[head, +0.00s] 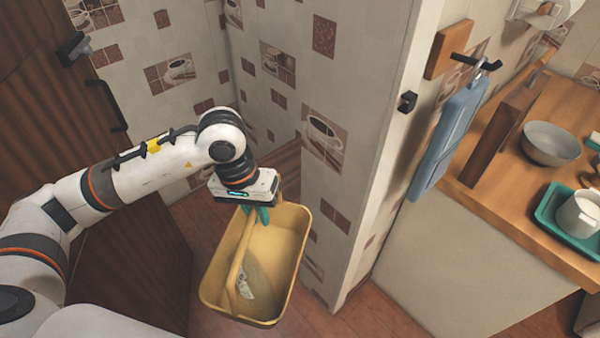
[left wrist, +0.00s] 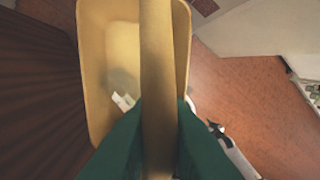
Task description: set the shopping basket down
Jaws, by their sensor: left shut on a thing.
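The yellow shopping basket (head: 288,262) hangs from my left gripper (head: 257,214) in the head view. The green fingers are shut on the basket's handle (head: 239,262). In the left wrist view, the handle (left wrist: 157,75) runs between the two green fingers (left wrist: 160,130), with the basket (left wrist: 97,70) below it. A small whitish item with a label (head: 244,285) lies inside the basket, and it also shows in the left wrist view (left wrist: 123,101). The basket appears to be held above the floor; the exact height is hard to tell. My right gripper is out of view.
A tiled wall corner (head: 340,130) stands close to the basket's right. A dark wooden door (head: 130,260) is on the left. Reddish floor (head: 375,318) is bare at the lower right. A counter (head: 500,185) at the right holds a grey bowl (head: 551,143) and a teal tray (head: 548,217).

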